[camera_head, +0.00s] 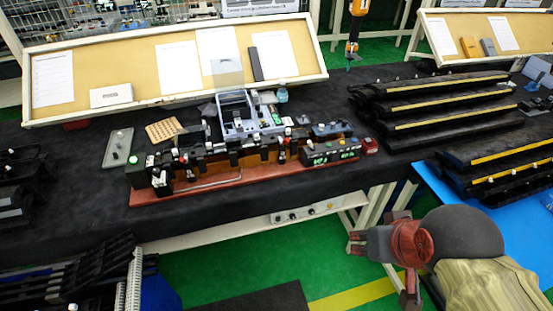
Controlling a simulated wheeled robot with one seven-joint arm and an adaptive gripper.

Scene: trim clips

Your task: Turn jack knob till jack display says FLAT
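A fixture on a long reddish-brown base (215,188) stands on the dark bench, with a row of black clamps and posts along it. At its right end is a dark box with small green-lit displays (331,158); their text is too small to read. A small red part (369,145) sits at the right of this box; I cannot tell whether it is the jack knob. My gripper (372,244) is at lower right, in front of the bench and apart from the fixture. Its fingers are too unclear to tell open from shut. Nothing shows held in it.
A panel with several knobs (306,212) is on the bench's front edge. Stacked black trim rails (440,105) with yellow strips lie at right, near a blue mat (440,190). A framed board (140,75) leans behind. Black racks (85,275) stand at lower left. Green floor lies between.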

